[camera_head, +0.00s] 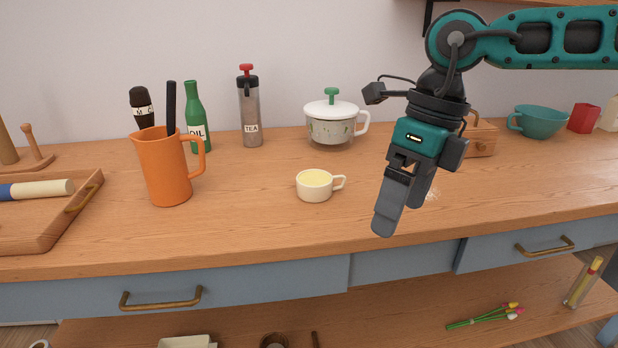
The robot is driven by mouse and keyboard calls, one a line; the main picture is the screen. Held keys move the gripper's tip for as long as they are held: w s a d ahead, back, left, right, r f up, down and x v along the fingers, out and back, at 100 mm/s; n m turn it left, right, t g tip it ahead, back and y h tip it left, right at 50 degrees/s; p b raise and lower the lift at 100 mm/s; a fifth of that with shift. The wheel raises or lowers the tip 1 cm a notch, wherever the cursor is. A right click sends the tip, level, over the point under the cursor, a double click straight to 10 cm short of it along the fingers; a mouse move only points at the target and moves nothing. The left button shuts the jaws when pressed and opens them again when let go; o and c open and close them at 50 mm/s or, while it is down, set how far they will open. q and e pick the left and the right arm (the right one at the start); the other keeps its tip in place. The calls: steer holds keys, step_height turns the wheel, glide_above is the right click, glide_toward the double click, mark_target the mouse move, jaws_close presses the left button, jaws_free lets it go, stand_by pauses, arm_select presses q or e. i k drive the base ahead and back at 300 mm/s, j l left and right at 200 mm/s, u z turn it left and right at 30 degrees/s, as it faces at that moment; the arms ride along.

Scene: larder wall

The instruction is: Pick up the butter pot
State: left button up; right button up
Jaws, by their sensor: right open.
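A small cream pot with a side handle and a pale yellow filling, which looks like the butter pot (314,190), stands upright on the wooden counter. Its handle points right. My right gripper (400,213) is to the right of the pot, fingers pointing down, apart from it. Its jaws are open and nothing is seen between them. My left gripper is not in view.
An orange jug (165,175) stands left of the pot. A white lidded pot with a green knob (331,128), a tea bottle (249,115) and an oil bottle (196,120) stand behind. A wooden tray (70,215) is far left. The counter's front middle is clear.

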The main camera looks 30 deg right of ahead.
mark_target(313, 185)
steer(key=i, duration=0.85)
